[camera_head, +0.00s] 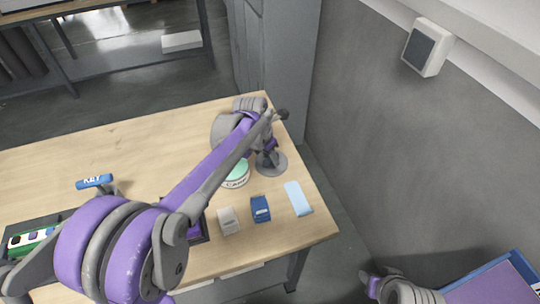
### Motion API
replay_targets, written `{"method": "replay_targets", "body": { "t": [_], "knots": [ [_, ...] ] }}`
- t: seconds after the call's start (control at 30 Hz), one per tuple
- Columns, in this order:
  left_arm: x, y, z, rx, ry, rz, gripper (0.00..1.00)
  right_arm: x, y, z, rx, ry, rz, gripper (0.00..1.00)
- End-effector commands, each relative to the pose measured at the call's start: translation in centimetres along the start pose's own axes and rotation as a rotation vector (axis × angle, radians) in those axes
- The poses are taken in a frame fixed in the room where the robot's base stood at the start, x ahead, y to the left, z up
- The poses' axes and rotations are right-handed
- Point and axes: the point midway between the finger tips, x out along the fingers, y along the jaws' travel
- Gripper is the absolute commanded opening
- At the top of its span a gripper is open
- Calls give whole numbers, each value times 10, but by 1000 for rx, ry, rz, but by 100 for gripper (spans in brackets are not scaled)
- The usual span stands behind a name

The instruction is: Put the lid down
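A dark grey round disc with an upright middle, which looks like the lid (278,166), is near the table's right edge. My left arm reaches across the table from the lower left. Its gripper (268,146) points down over the lid's middle and appears shut on it. The fingertips are small and partly hidden by my arm. I cannot tell whether the lid touches the table. Part of my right arm shows at the bottom right, but its gripper cannot be made out.
A tin (237,181) with a green top stands left of the lid. A grey box (228,222), blue box (260,209) and light blue block (298,199) lie in front. A blue-handled item (95,181) is at left. A wall borders the right.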

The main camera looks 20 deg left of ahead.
Motion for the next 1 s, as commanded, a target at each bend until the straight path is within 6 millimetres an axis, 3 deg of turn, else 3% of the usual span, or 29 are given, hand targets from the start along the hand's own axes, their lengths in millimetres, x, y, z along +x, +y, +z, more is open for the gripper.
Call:
{"method": "replay_targets", "body": {
  "t": [0.43,0.8,1.0],
  "knots": [
    [-10,0,1,0,0,0,50,-3,0,-2,0,1,0,50],
    [-85,0,1,-1,-1,0,50,-8,0,-6,0,4,0,50],
    [-114,0,1,-1,0,0,50,-9,0,-7,0,5,0,50]
  ]
}}
